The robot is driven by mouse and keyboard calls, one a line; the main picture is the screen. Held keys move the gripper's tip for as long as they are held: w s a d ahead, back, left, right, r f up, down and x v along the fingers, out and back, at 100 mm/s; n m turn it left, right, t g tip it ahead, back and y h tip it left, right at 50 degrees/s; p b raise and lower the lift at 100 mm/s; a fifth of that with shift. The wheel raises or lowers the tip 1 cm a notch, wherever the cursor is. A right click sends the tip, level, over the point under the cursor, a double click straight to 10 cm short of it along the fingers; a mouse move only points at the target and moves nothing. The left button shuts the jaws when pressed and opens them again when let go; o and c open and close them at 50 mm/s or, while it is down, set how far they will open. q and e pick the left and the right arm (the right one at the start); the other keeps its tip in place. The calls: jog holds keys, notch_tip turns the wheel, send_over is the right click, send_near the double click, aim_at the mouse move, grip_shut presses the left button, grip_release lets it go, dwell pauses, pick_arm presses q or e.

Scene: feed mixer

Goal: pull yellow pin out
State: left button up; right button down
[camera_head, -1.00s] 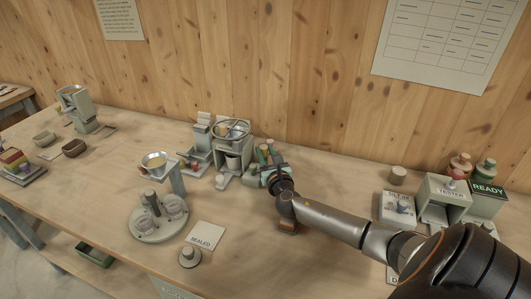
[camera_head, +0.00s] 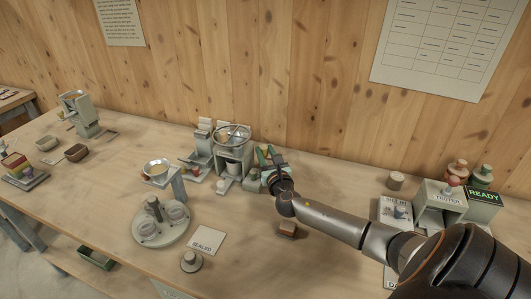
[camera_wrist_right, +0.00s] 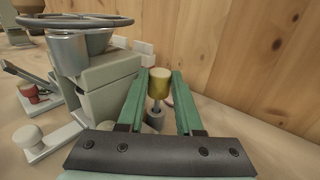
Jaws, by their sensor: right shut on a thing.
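The yellow pin (camera_wrist_right: 159,84) shows in the right wrist view as a yellow cylindrical head above a grey shaft or socket (camera_wrist_right: 155,117). My right gripper (camera_wrist_right: 161,78) has its two green fingers on either side of the yellow head and is shut on it. The pin stands roughly upright beside the grey feed mixer. In the head view my right gripper (camera_head: 267,160) is just right of the mixer (camera_head: 232,150), and its fingers hide most of the pin. I cannot tell whether the shaft is seated. My left gripper is not in view.
The mixer's handwheel (camera_wrist_right: 75,21) is close at the left of the gripper. A brown block (camera_head: 287,229) lies below my forearm. The round stand (camera_head: 160,232) and SEALED card (camera_head: 206,241) are in front. The tester (camera_head: 440,200) stands at right.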

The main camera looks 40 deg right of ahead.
notch_tip(320, 180, up, 5)
jog(key=p, duration=0.4)
dwell(0.3)
